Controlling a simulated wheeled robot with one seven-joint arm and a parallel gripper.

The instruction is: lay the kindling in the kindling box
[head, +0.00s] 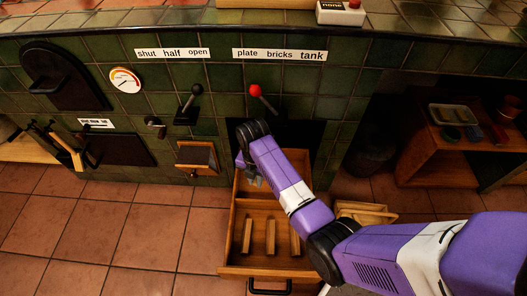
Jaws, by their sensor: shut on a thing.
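My gripper (251,178) hangs over the back part of an open wooden drawer (225,268), which has a dark handle at its front. It points down and its fingers are small in view. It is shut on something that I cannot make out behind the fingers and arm. Three pale kindling sticks (270,237) stand or lie apart in the drawer's front compartment. The back compartment is partly hidden by my arm. A lighter wooden box (365,213) sits just right of my arm and is partly covered by it. I cannot tell which of the two is the kindling box.
A wooden shelf (440,165) with a tray stands at right. The tiled floor at left is clear.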

